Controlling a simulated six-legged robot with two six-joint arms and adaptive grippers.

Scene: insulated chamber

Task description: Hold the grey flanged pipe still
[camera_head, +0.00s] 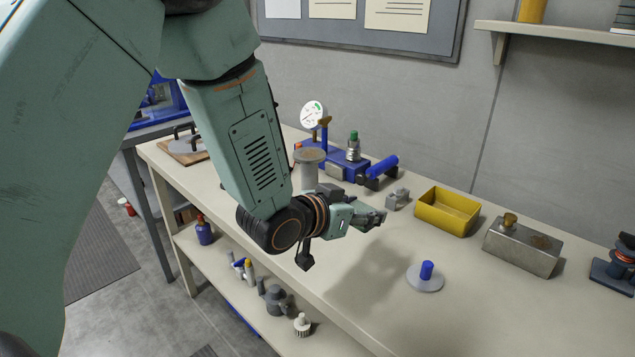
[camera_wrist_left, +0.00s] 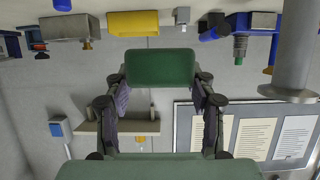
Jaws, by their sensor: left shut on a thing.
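The grey flanged pipe (camera_head: 309,174) stands upright on the bench, its round flange uppermost and its lower part hidden behind my left wrist. The left wrist view is upside down; there the pipe (camera_wrist_left: 292,45) shows at the right edge, apart from my fingers. My left gripper (camera_head: 374,219) is above the bench, to the right of and nearer than the pipe. In the left wrist view its fingers (camera_wrist_left: 160,88) are shut on a dark green block (camera_wrist_left: 160,67). That block is hard to make out in the head view. My right gripper is not in view.
A blue fixture with a white gauge (camera_head: 313,114) stands behind the pipe. A yellow bin (camera_head: 447,211), a metal block (camera_head: 521,246) and a grey disc with a blue peg (camera_head: 425,279) are to the right. A lower shelf (camera_head: 235,291) holds several small parts. The front middle bench is clear.

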